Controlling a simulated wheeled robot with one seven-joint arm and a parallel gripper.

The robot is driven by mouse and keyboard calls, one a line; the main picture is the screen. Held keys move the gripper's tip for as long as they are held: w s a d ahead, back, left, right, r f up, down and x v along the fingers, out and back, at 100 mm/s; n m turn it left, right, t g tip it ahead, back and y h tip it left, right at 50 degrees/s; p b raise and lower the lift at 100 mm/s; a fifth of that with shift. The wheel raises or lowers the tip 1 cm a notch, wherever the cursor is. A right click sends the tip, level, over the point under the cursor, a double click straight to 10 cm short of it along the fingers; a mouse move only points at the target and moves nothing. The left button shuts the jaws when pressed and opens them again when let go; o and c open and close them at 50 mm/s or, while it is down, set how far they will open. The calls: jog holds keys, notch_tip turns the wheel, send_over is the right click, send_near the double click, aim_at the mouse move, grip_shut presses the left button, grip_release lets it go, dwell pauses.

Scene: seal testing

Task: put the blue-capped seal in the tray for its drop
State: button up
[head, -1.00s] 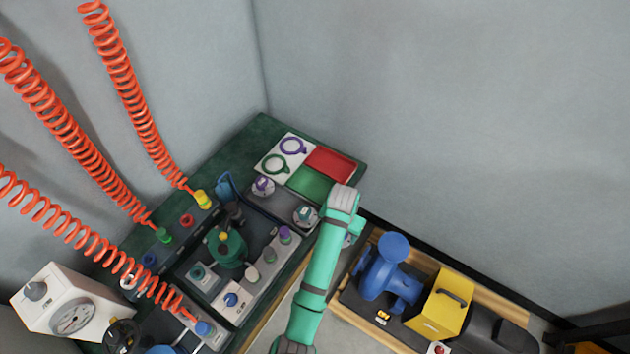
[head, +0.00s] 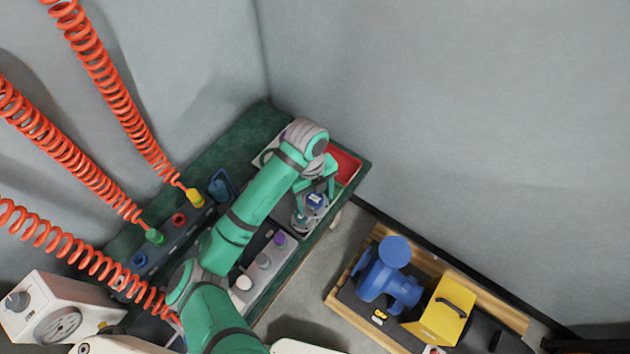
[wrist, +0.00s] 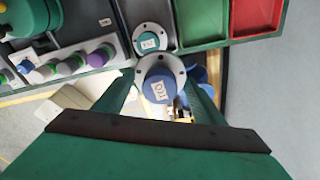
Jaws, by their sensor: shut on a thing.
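The blue-capped seal (wrist: 163,88), a pale round flange with bolt holes and a labelled blue cap, is between the fingers of my gripper (wrist: 160,96). In the head view my gripper (head: 320,186) is at the right edge of the bench, with the blue cap (head: 316,199) showing under it. In the wrist view a green tray (wrist: 200,22) and a red tray (wrist: 262,16) lie ahead and to the right of the seal. The red tray (head: 346,166) also shows in the head view, while my arm hides most of the green one.
A teal-capped seal (wrist: 150,41) stands just beyond the held one. Several coloured caps (wrist: 72,64) line a grey rack to the left. A blue pump (head: 388,280) and a yellow box (head: 440,306) stand right of the bench.

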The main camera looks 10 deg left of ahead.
jog(key=shift+a, duration=0.2)
jog(key=shift+w+a+f+m, duration=0.1)
jog(key=shift+w+m, duration=0.2)
jog(key=w+a+f, duration=0.1)
jog(key=w+f, duration=0.2)
jog(key=w, duration=0.1)
jog(key=w+a+f, duration=0.1)
jog(key=w+f, duration=0.2)
jog(key=w, duration=0.1)
jog(key=w+a+f, duration=0.1)
jog(key=w+f, duration=0.3)
jog(key=shift+w, duration=0.4)
jog(key=shift+f, duration=1.3)
jog(key=shift+f, duration=0.15)
jog(key=o, duration=1.4)
jog(key=shift+o, duration=0.2)
